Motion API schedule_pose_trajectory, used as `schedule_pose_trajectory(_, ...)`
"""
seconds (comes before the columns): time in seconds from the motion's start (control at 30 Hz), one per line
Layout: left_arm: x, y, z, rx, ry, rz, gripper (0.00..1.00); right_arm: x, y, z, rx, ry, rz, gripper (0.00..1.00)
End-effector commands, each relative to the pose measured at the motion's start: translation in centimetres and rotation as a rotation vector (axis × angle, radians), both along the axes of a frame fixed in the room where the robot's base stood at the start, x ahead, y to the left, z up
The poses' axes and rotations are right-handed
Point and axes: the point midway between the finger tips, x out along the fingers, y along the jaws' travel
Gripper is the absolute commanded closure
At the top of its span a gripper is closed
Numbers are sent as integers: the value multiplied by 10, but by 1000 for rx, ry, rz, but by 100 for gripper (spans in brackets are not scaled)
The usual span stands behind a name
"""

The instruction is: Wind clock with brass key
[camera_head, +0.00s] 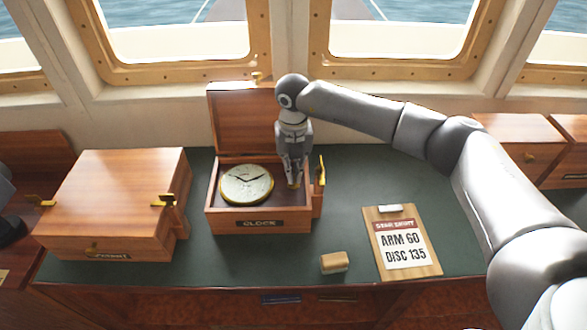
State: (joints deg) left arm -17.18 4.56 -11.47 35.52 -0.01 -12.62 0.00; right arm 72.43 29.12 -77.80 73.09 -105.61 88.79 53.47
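The clock (247,184) has a pale dial and brass rim and lies face up in an open wooden box labelled CLOCK (222,222). The box lid (238,120) stands raised at the back. My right gripper (293,184) points down into the right side of this box, beside the clock. A small brass-coloured bit shows at its fingertips; I cannot tell whether it is the brass key or whether the fingers are closed on it. A dark grey part at the left edge looks like my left gripper (10,222), mostly out of frame.
A closed wooden box (120,190) with brass fittings stands left of the clock box. A small tan block (333,262) lies near the front edge. A clipboard (378,255) reading ARM 60, DISC 135 lies to its right. Wooden cases (520,140) stand at the back right. Green desktop between is clear.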

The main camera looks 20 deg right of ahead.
Motion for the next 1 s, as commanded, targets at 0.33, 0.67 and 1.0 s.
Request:
schedule_pose_trajectory(0.33, 0, 0, -11, 0, 0, 0, 56, 0, 0, -2, 1, -1, 58, 100)
schedule_pose_trajectory(0.67, 0, 0, -45, 0, 0, 0, 56, 1, 0, -5, 1, -3, 298, 100)
schedule_pose_trajectory(1.0, 0, 0, -80, 0, 0, 0, 56, 1, 0, -4, 0, -4, 621, 100)
